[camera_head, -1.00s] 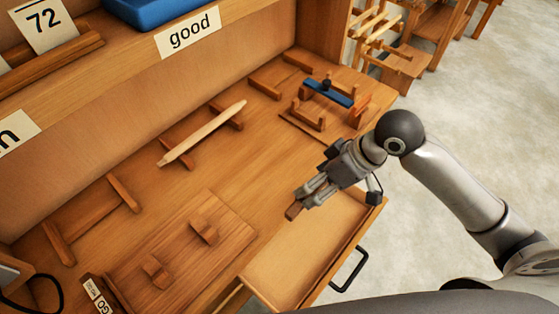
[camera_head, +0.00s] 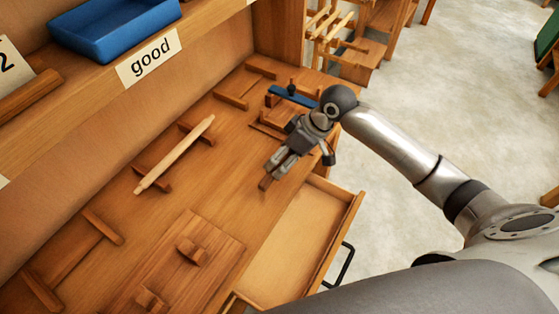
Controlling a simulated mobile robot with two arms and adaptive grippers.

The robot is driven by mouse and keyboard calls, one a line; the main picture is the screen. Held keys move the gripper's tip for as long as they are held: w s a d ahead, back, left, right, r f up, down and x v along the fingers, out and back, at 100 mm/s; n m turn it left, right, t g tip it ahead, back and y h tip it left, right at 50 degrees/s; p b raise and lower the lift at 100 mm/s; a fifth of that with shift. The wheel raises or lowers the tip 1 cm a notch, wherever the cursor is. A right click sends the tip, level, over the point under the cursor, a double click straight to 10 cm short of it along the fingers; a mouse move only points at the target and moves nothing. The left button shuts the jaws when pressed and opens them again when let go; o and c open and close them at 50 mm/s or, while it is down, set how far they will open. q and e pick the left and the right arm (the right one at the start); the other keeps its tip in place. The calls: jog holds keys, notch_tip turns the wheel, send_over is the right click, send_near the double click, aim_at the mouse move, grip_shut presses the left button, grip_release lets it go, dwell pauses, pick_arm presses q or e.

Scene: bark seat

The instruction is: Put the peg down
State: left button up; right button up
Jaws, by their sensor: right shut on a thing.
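My right gripper (camera_head: 272,172) is shut on a small brown wooden piece, likely the peg (camera_head: 264,184). The piece's short end sticks out below the fingertips, and the rest is hidden by the fingers. The gripper is over the right part of the wooden bench (camera_head: 232,187), near the back corner of the open drawer. I cannot tell whether the piece touches the bench top. My left gripper is not in view.
A pale turned rod (camera_head: 175,153) lies across two wooden rests. A blue tool (camera_head: 292,97) sits at the back right. The open drawer (camera_head: 295,243) looks empty. A board with two blocks (camera_head: 185,265) lies in front. A blue tray (camera_head: 115,27) stands on the shelf.

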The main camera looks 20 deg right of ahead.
aim_at(280, 163)
jog(key=w+f, duration=0.3)
jog(key=f, duration=0.1)
jog(key=shift+w+d+f, duration=0.15)
jog(key=shift+w+f, duration=0.1)
jog(key=shift+w, duration=0.1)
notch_tip(280, 163, down, 3)
jog(key=shift+p, duration=0.75)
jog(key=shift+f, duration=0.15)
jog(key=shift+f, duration=0.2)
jog(key=o, duration=1.1)
